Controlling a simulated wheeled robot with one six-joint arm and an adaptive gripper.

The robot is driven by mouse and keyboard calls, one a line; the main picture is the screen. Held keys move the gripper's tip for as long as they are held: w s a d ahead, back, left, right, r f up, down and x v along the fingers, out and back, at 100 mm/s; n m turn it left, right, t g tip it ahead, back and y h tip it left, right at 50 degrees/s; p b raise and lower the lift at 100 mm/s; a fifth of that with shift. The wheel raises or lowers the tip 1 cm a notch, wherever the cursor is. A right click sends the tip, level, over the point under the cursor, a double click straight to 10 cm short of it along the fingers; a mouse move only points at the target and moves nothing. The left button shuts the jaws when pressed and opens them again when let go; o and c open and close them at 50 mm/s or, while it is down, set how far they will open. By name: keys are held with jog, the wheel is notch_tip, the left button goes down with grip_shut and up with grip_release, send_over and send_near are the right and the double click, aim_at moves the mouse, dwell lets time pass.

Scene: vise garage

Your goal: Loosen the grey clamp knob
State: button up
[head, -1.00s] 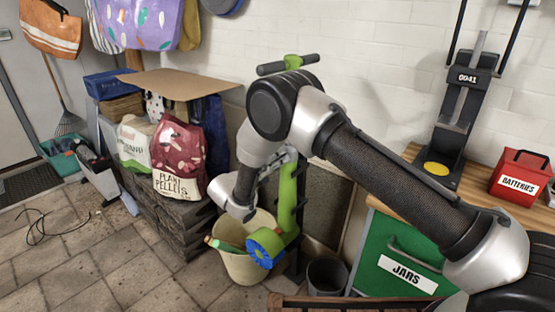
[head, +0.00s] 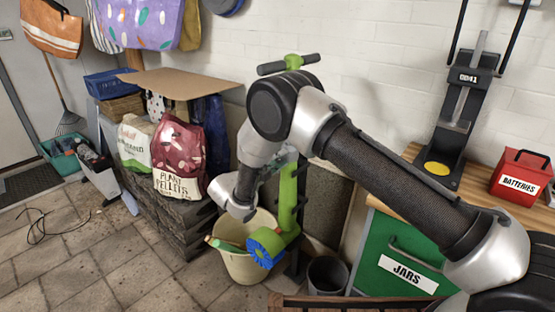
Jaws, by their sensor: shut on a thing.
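My gripper (head: 278,163) is at the upper part of the green stem, mostly hidden behind my wrist. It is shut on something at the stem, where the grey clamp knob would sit. The knob itself and the fingertips cannot be made out clearly.
A cream bucket (head: 243,268) stands behind the wheel and a dark bin (head: 327,275) to its right. A green drawer (head: 395,262) labelled JARS and a red BATTERIES box (head: 519,177) are at right. Sacks (head: 180,160) stand at left.

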jog(key=shift+f+n, duration=0.1)
jog(key=shift+n, duration=1.4)
jog(key=o, duration=1)
jog(key=v, duration=1.2)
